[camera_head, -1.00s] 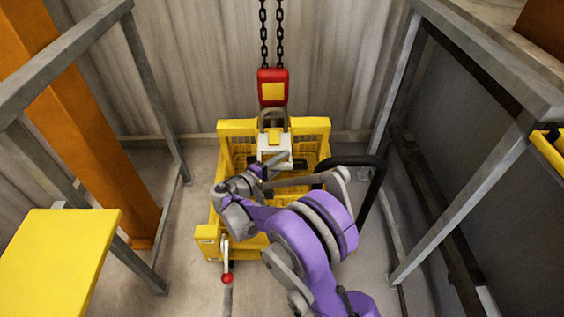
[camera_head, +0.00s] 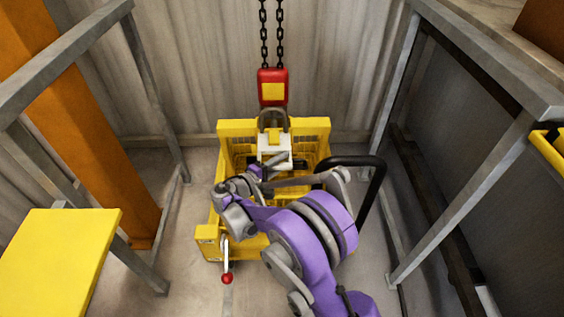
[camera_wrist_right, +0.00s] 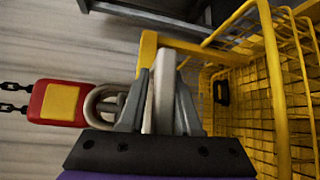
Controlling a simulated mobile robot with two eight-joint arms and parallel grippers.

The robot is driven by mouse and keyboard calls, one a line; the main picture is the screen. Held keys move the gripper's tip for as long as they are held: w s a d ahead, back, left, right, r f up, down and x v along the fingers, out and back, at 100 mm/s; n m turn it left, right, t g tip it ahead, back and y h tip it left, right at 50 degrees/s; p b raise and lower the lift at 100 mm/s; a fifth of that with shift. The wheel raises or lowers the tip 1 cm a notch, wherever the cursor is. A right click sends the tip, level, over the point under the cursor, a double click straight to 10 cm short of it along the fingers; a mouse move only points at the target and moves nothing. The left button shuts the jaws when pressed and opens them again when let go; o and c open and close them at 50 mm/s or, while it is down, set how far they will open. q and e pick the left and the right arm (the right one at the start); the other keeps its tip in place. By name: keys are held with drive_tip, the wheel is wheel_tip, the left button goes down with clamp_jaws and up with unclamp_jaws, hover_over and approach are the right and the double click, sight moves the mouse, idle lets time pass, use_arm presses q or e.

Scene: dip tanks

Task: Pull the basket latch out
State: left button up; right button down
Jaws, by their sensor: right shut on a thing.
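The yellow basket (camera_head: 314,126) stands on the floor below a chain hoist, and its mesh side shows in the right wrist view (camera_wrist_right: 273,85). My right gripper (camera_head: 270,164) is at the basket's middle, by the white block (camera_head: 274,141) under the hook. In the right wrist view my right gripper (camera_wrist_right: 160,85) has its fingers closed on a pale bar (camera_wrist_right: 164,80). I cannot tell whether this bar is the latch. A pale lever (camera_head: 225,250) with a red knob (camera_head: 227,279) hangs at the basket's front left. My right arm hides much of the basket's front. My left gripper is not in view.
A red hook block (camera_head: 272,88) hangs on two chains above the basket. Metal frames stand left (camera_head: 145,90) and right (camera_head: 460,205). A black curved bar (camera_head: 372,190) rises right of the basket. A yellow panel (camera_head: 55,262) is at the lower left.

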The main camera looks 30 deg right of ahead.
drive_tip(key=shift+a+f, duration=0.1)
drive_tip(key=shift+f, duration=0.15)
drive_tip(key=s+a, duration=0.3)
drive_tip(key=s, duration=0.3)
drive_tip(key=shift+a, duration=0.4)
drive_tip(key=shift+s, duration=0.1)
drive_tip(key=c, duration=0.7)
unclamp_jaws()
drive_tip(key=shift+c, duration=0.2)
drive_tip(key=shift+d, duration=0.1)
drive_tip(key=p+v, duration=0.1)
drive_tip(key=v, duration=0.9)
drive_tip(key=shift+a+r+p, duration=0.2)
drive_tip(key=shift+a+p, duration=0.2)
